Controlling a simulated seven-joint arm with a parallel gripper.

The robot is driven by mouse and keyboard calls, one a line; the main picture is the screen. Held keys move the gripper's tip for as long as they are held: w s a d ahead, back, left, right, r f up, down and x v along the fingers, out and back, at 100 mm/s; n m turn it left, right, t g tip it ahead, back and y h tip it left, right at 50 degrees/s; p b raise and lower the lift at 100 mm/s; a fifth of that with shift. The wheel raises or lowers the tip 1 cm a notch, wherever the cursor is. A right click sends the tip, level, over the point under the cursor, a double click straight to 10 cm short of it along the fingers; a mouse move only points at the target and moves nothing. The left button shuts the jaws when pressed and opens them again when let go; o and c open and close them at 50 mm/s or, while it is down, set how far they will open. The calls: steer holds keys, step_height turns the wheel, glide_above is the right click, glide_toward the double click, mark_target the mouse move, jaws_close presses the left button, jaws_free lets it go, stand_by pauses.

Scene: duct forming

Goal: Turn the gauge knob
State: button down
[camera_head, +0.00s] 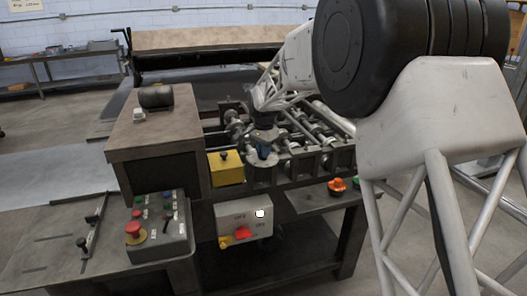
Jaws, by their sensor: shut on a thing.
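My gripper (263,149) reaches down from the upper right to the front of the roller machine (308,147). Its fingers are shut on a small part there, which I take to be the gauge knob. The fingers hide most of this part, and its turn angle cannot be read. Some blue shows at the fingertips. My white arm with its black joints fills the right side of the view.
Left of my gripper is a yellow box (227,170) with a black knob. Below is a grey switch box (243,221) with a red handle. A button panel (159,228) stands lower left, and an orange button (337,185) sits to the right.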

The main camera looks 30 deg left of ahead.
steer(key=c, duration=1.2)
jaws_free()
steer(key=shift+r, duration=0.15)
steer(key=shift+r, duration=3.8)
